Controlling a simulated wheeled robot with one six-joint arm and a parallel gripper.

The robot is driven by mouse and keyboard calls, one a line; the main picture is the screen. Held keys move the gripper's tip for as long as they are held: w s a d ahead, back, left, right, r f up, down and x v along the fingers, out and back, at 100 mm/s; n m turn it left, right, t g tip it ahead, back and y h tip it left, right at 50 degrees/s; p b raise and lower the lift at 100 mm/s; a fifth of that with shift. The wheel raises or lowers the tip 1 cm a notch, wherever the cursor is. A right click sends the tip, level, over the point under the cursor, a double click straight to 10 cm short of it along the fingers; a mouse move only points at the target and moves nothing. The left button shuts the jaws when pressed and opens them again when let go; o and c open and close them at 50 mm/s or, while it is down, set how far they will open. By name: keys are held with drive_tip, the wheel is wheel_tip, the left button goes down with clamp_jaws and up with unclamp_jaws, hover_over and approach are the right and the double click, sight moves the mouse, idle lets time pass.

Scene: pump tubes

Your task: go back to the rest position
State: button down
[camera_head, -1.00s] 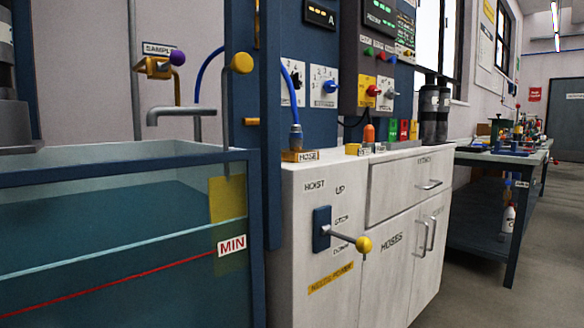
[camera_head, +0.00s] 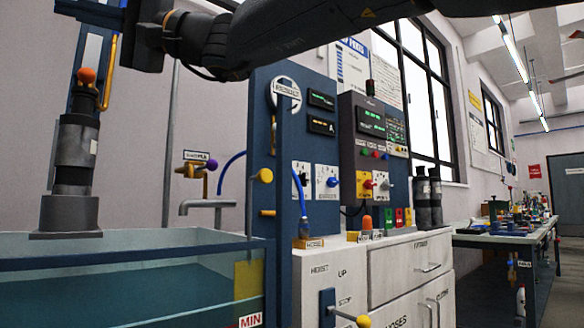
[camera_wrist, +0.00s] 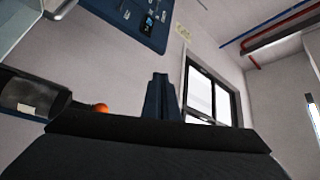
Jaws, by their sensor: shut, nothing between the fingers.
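My gripper (camera_wrist: 160,98) is shut and empty, its dark blue fingers together in the wrist view. In the head view my arm crosses the top of the picture and its wrist end is at the upper left. The grey pump (camera_head: 76,160) with an orange top hangs or stands upright above the glass-walled tank (camera_head: 135,256), below my wrist end. The pump also shows on its side at the left of the wrist view (camera_wrist: 35,97), apart from the fingers. Whether the pump touches the tank is unclear.
A white cabinet (camera_head: 395,266) with a yellow-knobbed hoist lever (camera_head: 345,315) stands right of the tank. Control panels (camera_head: 372,135) rise behind it. Dark cylinders (camera_head: 428,200) stand on the cabinet. A workbench (camera_head: 505,238) is farther right, with open floor beside it.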

drive_tip(key=d+f+m+t+h, duration=0.1)
drive_tip(key=d+f+h, duration=0.2)
drive_tip(key=f, duration=1)
drive_tip(key=d+f+t+h+p, duration=0.1)
drive_tip(key=d+f+h, duration=0.15)
drive_tip(key=f, duration=0.95)
drive_tip(key=d+f+m+t+h, duration=0.1)
drive_tip(key=d+f+h, duration=0.25)
drive_tip(key=f, duration=0.95)
drive_tip(key=s+d+f+h, duration=0.3)
drive_tip(key=d+f, duration=0.5)
drive_tip(key=f, duration=0.1)
drive_tip(key=s+d+f+n+h, duration=0.1)
drive_tip(key=s+d+f+h, duration=0.15)
drive_tip(key=d+f, duration=0.65)
drive_tip(key=s+d+f+h, duration=0.2)
drive_tip(key=d+f+h, duration=0.2)
drive_tip(key=d+f, duration=0.45)
drive_tip(key=d+r+m+p, duration=0.2)
drive_tip(key=d+r+p, duration=0.5)
drive_tip(key=p, duration=0.6)
drive_tip(key=d+r+m+h+p, duration=0.1)
drive_tip(key=d+r+m+p, duration=0.1)
drive_tip(key=d+r+p, duration=0.5)
drive_tip(key=d+r+m+t+h+p, duration=0.1)
drive_tip(key=d+r+m+p, duration=0.1)
drive_tip(key=d+r+p, duration=0.5)
drive_tip(key=shift+r+p, duration=3.4)
drive_tip(key=shift+p, duration=2.5)
